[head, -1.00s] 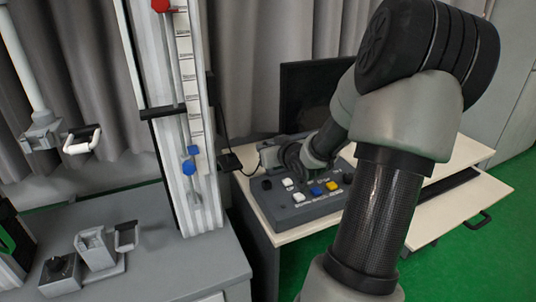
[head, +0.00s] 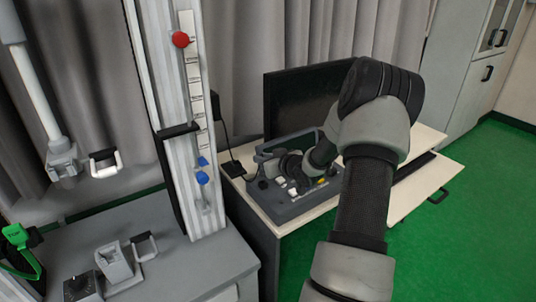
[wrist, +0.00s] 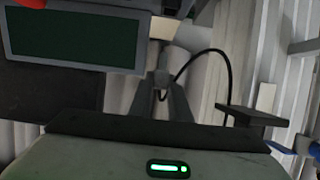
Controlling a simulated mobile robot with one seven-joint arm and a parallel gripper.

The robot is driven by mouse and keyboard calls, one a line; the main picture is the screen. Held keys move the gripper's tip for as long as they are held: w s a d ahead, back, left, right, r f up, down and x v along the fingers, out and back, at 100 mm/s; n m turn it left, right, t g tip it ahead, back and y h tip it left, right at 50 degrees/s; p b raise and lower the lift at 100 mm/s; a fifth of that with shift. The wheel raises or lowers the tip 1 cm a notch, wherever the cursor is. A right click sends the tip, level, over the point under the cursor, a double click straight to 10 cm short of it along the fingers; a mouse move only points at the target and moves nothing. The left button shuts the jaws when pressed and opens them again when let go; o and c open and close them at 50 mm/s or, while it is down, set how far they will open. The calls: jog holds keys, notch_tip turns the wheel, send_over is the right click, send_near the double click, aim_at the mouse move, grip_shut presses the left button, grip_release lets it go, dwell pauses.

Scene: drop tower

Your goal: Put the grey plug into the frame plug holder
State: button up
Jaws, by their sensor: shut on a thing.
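In the wrist view my gripper (wrist: 163,98) points up the picture, its grey fingers close together on a small pale-grey piece (wrist: 162,77), apparently the grey plug. A black cable (wrist: 222,58) loops from it to the right.
The grey control box (head: 280,207) with buttons lies on the pale desk (head: 303,228); its dark green display (wrist: 72,38) is close in the wrist view. A black monitor (head: 300,98) stands behind. The tower (head: 165,105) stands left, on a grey cabinet (head: 195,265).

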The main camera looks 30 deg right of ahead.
jog(key=shift+s+a+r+p, duration=1.95)
jog(key=shift+a+r+p, duration=0.4)
jog(key=shift+a+r, duration=4)
jog(key=shift+d+f+b, duration=0.25)
jog(key=shift+f+b, duration=0.9)
jog(key=shift+d+f+b, duration=0.25)
jog(key=shift+f+b, duration=0.85)
jog(key=shift+f, duration=0.05)
jog(key=shift+f, duration=0.25)
jog(key=o, duration=0.9)
